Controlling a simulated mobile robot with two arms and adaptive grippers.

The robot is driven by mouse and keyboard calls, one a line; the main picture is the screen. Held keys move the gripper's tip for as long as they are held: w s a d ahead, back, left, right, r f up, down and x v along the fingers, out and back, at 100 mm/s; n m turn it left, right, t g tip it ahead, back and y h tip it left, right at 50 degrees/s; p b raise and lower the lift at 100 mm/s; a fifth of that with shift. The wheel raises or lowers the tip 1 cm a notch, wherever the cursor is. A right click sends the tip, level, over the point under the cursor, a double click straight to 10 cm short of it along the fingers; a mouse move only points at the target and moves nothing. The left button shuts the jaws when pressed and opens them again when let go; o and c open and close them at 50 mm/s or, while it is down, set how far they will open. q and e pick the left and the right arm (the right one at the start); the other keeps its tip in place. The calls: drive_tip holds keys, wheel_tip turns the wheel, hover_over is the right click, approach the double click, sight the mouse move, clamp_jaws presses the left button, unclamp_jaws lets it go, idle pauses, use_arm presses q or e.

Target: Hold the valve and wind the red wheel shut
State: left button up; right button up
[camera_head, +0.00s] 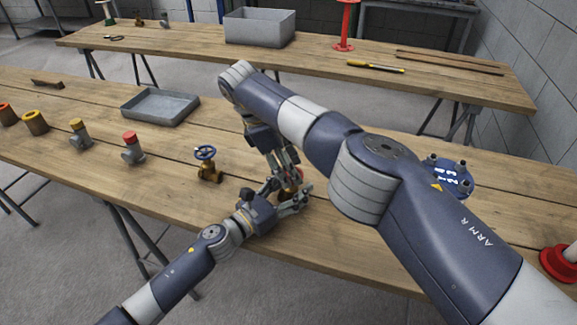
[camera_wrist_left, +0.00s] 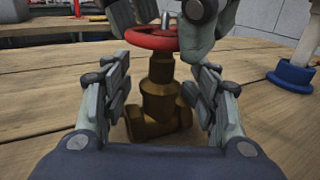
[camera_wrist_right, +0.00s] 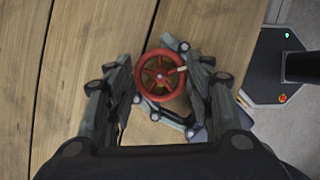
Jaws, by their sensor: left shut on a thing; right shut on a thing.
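The brass valve (camera_wrist_left: 158,98) stands upright on the wooden table, with its spoked red wheel (camera_wrist_left: 142,41) on top. In the left wrist view my left gripper (camera_wrist_left: 163,92) is shut on the valve body, one finger at each side. In the right wrist view my right gripper (camera_wrist_right: 155,62) comes from above and is shut on the red wheel (camera_wrist_right: 158,78), fingers at opposite sides of its rim. In the head view, my right gripper (camera_head: 283,178) and left gripper (camera_head: 288,204) meet over the valve and hide most of it.
A brass valve with a blue wheel (camera_head: 207,168) stands to the left. Beyond it are a red-capped fitting (camera_head: 132,150), a yellow-capped fitting (camera_head: 80,136) and a grey tray (camera_head: 160,106). A blue flanged part (camera_head: 447,177) stands to the right. The table's front edge is close.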

drive_tip(key=shift+a, duration=0.15)
drive_tip(key=o, duration=1.1)
drive_tip(key=shift+c, duration=0.2)
drive_tip(key=shift+r, duration=0.1)
wheel_tip(320, 180, up, 10)
